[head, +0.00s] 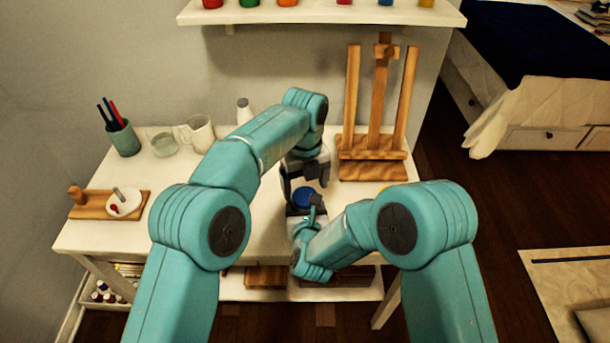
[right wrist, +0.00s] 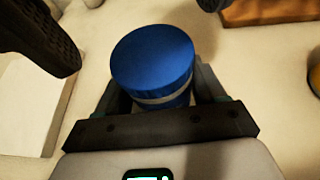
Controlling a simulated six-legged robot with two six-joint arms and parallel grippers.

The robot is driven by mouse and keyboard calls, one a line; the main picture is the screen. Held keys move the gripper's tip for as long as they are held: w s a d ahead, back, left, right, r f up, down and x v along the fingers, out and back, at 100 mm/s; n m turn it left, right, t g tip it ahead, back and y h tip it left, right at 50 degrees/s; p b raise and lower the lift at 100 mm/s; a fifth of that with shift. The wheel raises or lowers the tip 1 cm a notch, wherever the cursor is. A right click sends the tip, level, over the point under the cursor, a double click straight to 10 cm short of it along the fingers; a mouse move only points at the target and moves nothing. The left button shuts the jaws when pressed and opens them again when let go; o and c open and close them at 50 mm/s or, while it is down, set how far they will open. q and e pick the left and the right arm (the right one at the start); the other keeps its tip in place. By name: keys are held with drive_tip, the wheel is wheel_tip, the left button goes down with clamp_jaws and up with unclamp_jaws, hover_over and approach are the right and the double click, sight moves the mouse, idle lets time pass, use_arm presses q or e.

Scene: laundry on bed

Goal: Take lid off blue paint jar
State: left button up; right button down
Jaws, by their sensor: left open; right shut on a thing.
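The blue paint jar (head: 303,197) stands near the front middle of the white table, with a blue lid (right wrist: 150,52) on top and a pale band just below it in the right wrist view. My right gripper (right wrist: 165,95) is shut around the jar's body, below the lid. It reaches the jar from the front; in the head view it shows at the jar (head: 304,210). My left gripper (head: 304,180) is open, just above and behind the jar, pointing down. Dark finger parts of it show at the upper left of the right wrist view (right wrist: 40,40). The lower jar is hidden by my right gripper.
A wooden easel (head: 372,172) stands behind and right of the jar. A cup of pens (head: 123,138), a glass dish (head: 164,145), a white mug (head: 200,133) and a wooden board (head: 92,205) are at the left. A shelf (head: 330,17) hangs above.

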sight(305, 208)
use_arm(q)
drive_tip(key=shift+f, duration=1.45)
drive_tip(key=c, duration=1.1)
drive_tip(key=n, duration=0.6)
drive_tip(key=shift+n, duration=0.3)
drive_tip(key=o, duration=1.2)
